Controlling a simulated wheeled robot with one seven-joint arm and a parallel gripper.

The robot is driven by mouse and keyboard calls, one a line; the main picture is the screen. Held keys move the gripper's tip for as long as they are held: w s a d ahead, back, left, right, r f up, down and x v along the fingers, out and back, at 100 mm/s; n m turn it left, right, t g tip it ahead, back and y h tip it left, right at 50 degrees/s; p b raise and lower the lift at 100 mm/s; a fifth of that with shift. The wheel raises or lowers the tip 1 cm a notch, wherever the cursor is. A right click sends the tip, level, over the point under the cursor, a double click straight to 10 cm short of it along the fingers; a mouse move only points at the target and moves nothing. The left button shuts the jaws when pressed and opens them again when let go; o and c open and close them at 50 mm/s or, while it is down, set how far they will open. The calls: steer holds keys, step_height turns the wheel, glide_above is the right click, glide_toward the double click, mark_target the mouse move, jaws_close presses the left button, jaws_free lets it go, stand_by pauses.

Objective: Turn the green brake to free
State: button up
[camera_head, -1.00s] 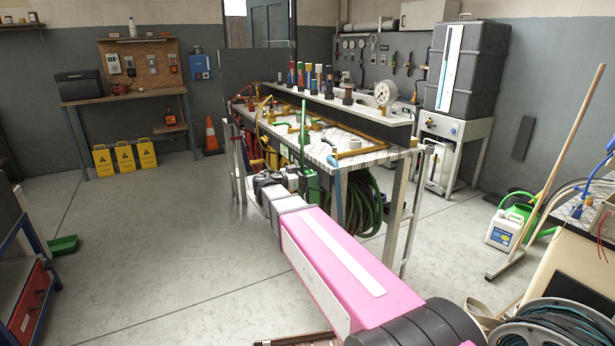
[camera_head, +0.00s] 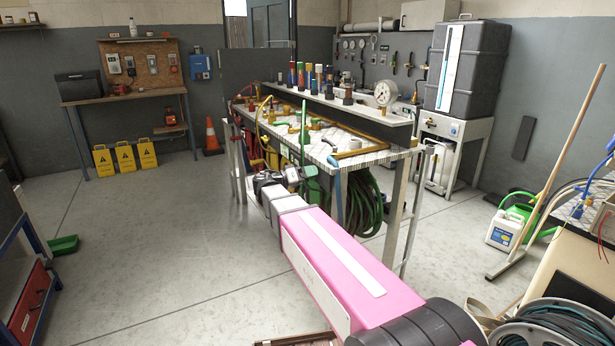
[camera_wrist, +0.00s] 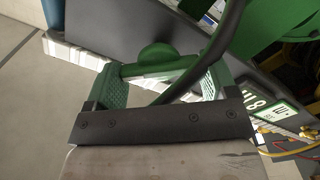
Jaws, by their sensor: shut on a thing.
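In the wrist view a green bar with a rounded knob (camera_wrist: 155,58), apparently the green brake, lies between the two textured green fingers of my gripper (camera_wrist: 163,80). The gripper is shut on it. A dark curved rod or hose (camera_wrist: 222,38) crosses close by the right finger. A green reel part (camera_wrist: 270,25) fills the upper right corner. In the head view my gripper (camera_head: 292,177) is at the near side of the bench, beside a green upright (camera_head: 304,125). The brake's contact is too small to make out there, and its marked positions are not readable.
The bench (camera_head: 375,155) carries brass pipes and fittings, with a coiled green hose (camera_head: 366,205) hanging below its top. Bench legs stand close right of my arm. A label plate (camera_wrist: 270,105) is right of the fingers. The floor at left is open.

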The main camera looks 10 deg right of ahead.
steer(key=shift+w+f+n, duration=0.1)
steer(key=shift+f+n, duration=0.05)
steer(key=shift+n, duration=4.75)
steer(key=o, duration=0.8)
steer(key=shift+o, duration=0.2)
steer(key=v, duration=1.1)
